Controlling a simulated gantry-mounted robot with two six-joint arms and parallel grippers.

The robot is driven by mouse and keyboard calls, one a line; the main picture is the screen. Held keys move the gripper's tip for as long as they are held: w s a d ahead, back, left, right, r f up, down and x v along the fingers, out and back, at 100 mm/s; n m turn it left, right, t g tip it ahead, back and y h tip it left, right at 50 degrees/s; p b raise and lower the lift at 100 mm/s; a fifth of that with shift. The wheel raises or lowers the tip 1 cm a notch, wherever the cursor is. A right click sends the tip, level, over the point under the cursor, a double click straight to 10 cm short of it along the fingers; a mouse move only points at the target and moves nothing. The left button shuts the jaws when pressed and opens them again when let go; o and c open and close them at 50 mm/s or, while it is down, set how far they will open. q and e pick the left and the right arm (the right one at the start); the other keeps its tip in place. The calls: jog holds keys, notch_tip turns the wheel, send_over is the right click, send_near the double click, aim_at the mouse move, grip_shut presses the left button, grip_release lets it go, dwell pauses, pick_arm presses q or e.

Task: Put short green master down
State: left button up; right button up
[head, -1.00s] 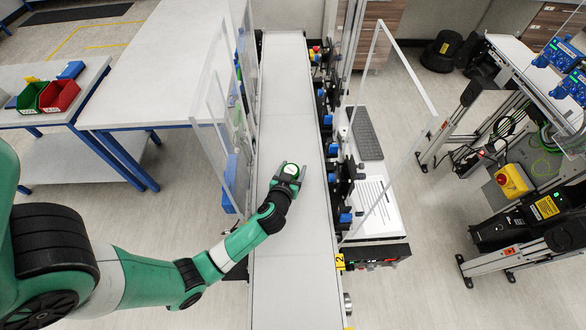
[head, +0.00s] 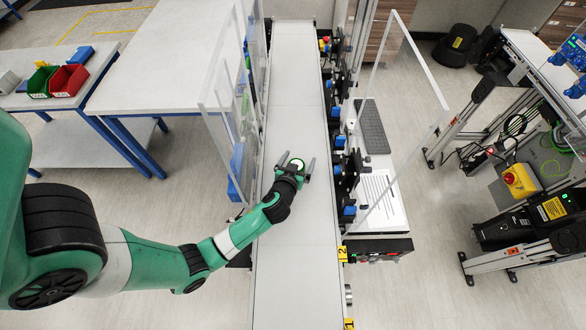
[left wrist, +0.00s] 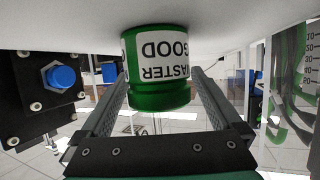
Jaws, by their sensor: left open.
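The short green master (left wrist: 158,70) is a green cylinder with a white label reading "MASTER GOOD", which appears upside down in the left wrist view. It stands on the conveyor belt (head: 295,240). In the head view its pale round top (head: 297,163) shows between the fingers. My left gripper (head: 298,163) is open, with one finger on each side of the master. In the left wrist view the fingers (left wrist: 157,85) have gaps to the master on both sides. My right gripper is not in view.
Blue-knobbed black fixtures (head: 347,187) line the belt's right side, with a clear panel (head: 405,130) beyond. Another clear guard (head: 222,120) stands on the left. Red (head: 69,80) and green (head: 40,82) bins sit on a left table. The belt ahead is clear.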

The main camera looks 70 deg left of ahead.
pick_arm(q)
jog(key=v, duration=0.6)
jog(key=shift+s+d+r, duration=0.1)
jog(key=shift+d+r, duration=0.1)
jog(key=p+v, duration=0.5)
jog(key=p, duration=0.2)
jog(key=shift+s+d+r, duration=0.15)
jog(key=shift+s+r, duration=0.05)
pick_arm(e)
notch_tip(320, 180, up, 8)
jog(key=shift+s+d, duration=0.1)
